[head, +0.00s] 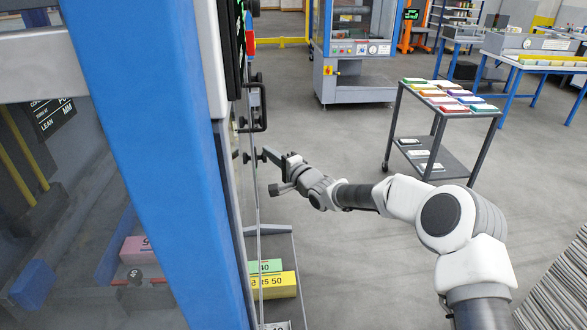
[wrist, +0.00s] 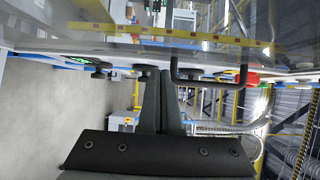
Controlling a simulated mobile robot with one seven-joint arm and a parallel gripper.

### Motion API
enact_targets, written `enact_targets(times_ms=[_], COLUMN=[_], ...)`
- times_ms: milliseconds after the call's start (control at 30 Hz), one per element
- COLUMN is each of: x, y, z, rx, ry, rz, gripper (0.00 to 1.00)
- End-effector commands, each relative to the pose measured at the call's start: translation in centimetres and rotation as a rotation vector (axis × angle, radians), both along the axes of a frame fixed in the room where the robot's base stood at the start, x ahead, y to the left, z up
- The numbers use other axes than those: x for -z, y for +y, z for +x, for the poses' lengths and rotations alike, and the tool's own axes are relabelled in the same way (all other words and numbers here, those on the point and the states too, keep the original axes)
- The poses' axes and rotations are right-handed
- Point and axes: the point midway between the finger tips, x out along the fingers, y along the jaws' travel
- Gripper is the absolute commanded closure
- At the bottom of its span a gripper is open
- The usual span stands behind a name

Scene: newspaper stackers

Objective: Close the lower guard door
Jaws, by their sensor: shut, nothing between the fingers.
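The lower guard door (head: 259,215) shows nearly edge-on in the head view, as a thin upright panel right of the machine's blue post. Its clear panel (wrist: 110,45) fills the top of the wrist view. A black bar handle (head: 262,108) stands out from the door; it also shows in the wrist view (wrist: 212,83), just right of my fingers. My gripper (head: 268,154) is shut and empty, below the handle and close to the door's outer face. In the wrist view, the fingertips (wrist: 160,75) are at the panel; I cannot tell whether they touch.
The machine's blue post (head: 150,110) stands at left. Green and yellow labelled blocks (head: 273,285) sit on a low shelf behind the door. A grey cart (head: 440,125) with coloured stacks stands at right, beyond my arm. Open floor lies between the door and cart.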

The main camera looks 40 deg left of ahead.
Motion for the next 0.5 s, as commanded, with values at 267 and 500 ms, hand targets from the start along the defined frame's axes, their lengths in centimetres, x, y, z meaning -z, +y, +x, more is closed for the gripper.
enact_targets(times_ms=[267, 500], x=[-0.1, -0.1], y=[-4.2, -7.8], z=[-0.9, -1.7], rx=[0.005, 0.008], ry=[0.002, -0.001], rz=[-0.002, -0.001], gripper=[1.00, 1.00])
